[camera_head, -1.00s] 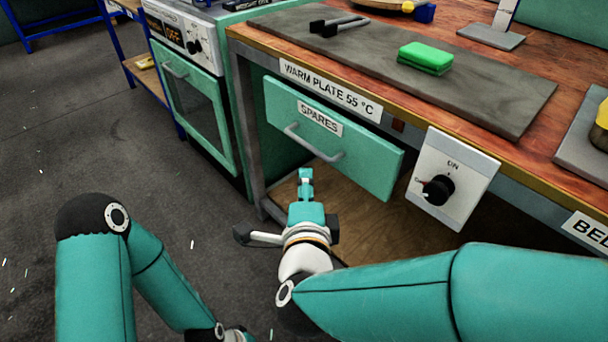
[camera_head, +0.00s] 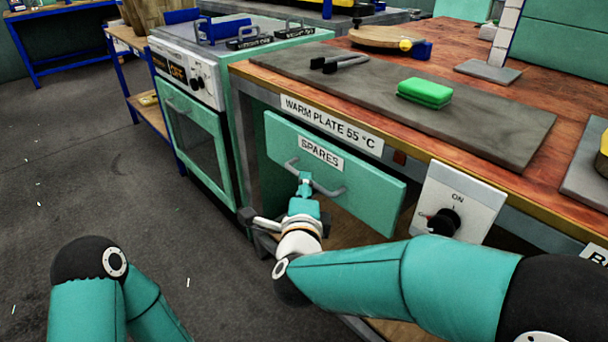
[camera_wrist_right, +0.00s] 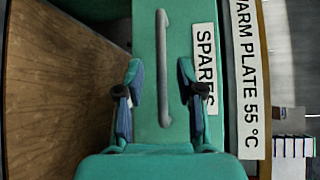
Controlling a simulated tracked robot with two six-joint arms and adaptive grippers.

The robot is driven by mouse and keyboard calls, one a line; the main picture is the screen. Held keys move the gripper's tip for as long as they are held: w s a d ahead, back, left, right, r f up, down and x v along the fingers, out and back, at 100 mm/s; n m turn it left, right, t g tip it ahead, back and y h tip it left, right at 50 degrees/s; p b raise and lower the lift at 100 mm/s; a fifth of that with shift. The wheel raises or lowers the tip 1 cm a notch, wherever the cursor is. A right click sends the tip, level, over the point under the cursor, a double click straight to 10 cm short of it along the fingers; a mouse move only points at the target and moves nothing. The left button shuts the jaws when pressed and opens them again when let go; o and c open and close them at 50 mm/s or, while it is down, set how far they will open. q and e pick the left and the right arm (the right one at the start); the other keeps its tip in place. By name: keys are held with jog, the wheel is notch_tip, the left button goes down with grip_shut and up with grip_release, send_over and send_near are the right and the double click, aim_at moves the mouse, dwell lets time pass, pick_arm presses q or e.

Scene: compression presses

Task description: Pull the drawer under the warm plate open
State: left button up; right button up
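The drawer (camera_head: 365,193) is a teal front labelled SPARES, under the grey warm plate (camera_head: 480,125) at the bench edge. Its grey bar handle (camera_head: 328,190) is partly hidden by my right gripper (camera_head: 305,180) in the head view. In the right wrist view the drawer front (camera_wrist_right: 148,120) fills the middle, and the handle (camera_wrist_right: 163,70) runs between the two fingertips of my right gripper (camera_wrist_right: 160,72). The fingers are open on either side of the handle, with gaps visible. My left gripper is outside the head view; only part of that arm shows.
A control box (camera_head: 455,205) with a black knob is right of the drawer. A teal oven (camera_head: 200,130) stands to the left. A green block (camera_head: 425,92) and black tongs-like tool (camera_head: 340,63) lie on the plate. Open floor (camera_head: 90,190) is at left.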

jog(key=shift+w+f+p, duration=0.2)
jog(key=shift+w+p, duration=0.05)
jog(key=shift+w, duration=0.9)
jog(key=shift+w+f+p, duration=0.15)
jog(key=shift+w+p, duration=0.05)
jog(key=shift+w, duration=0.95)
jog(key=shift+a, duration=0.1)
grip_shut()
